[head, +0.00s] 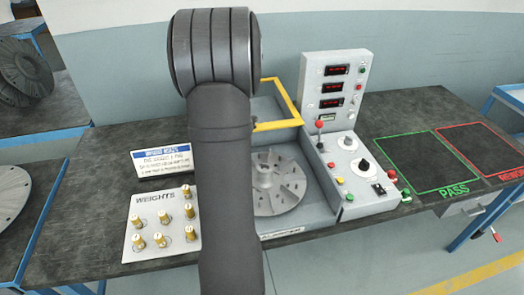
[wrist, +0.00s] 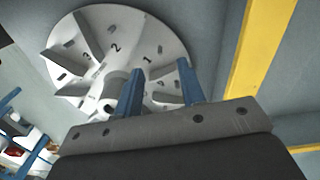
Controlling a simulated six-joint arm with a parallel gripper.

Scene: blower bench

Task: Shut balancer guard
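The balancer guard is a yellow frame (head: 289,103) standing raised behind the rotor in the head view, its left part hidden by my arm. In the wrist view a yellow bar of it (wrist: 262,60) runs along the right side. The grey bladed rotor (head: 275,188) sits uncovered on the balancer; in the wrist view its numbered disc (wrist: 118,42) lies beyond my fingers. My gripper (wrist: 160,67) shows two blue fingers apart with nothing between them, to the left of the yellow bar. My arm hides the gripper in the head view.
A control box (head: 352,165) with knobs, a red-topped lever and displays stands right of the rotor. A weights board (head: 150,245) with several brass weights and a sign (head: 161,161) lie left. The green-outlined PASS area (head: 425,160) is empty.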

